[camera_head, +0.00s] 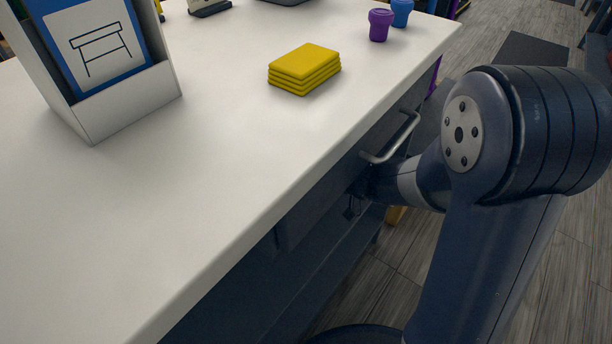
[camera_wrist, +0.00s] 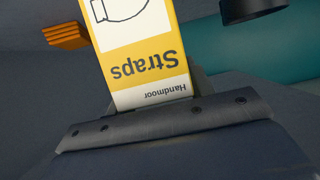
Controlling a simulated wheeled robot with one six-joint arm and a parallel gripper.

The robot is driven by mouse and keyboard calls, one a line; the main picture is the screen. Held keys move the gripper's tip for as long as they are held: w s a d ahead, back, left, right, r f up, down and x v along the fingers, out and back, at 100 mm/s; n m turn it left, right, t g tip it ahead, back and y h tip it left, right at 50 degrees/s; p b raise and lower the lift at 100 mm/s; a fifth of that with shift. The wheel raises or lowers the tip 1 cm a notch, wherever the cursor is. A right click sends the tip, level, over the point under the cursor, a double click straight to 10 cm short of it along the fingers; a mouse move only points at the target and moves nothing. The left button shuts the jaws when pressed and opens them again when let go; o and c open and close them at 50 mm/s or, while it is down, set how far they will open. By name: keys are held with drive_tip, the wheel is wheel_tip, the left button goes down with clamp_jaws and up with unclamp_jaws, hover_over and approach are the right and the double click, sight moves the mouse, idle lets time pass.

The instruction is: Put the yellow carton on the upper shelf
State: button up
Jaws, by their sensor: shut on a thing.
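The yellow carton (camera_wrist: 147,62), yellow and white with the words "Straps" and "Handmoor" upside down, fills the middle of the wrist view. My gripper (camera_wrist: 155,100) is shut on its lower end in that view. The carton's top runs out of the picture. In the head view my arm reaches down beside the counter's drawer side, and the carton cannot be made out there. I cannot make out the upper shelf in either view.
A white counter (camera_head: 200,190) has a stack of folded yellow cloths (camera_head: 304,69), a purple cup (camera_head: 380,25), a blue cup (camera_head: 402,12) and a sign holder (camera_head: 130,105). A drawer handle (camera_head: 392,140) juts out near my arm. An orange object (camera_wrist: 66,36) and teal surface (camera_wrist: 260,45) lie beyond the carton.

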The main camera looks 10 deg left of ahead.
drive_tip(key=shift+d+f, duration=0.15)
drive_tip(key=shift+f, duration=0.7)
drive_tip(key=shift+r, duration=0.1)
drive_tip(key=o, duration=0.9)
drive_tip(key=shift+f, duration=0.2)
drive_tip(key=o, duration=0.5)
drive_tip(key=shift+r, duration=0.1)
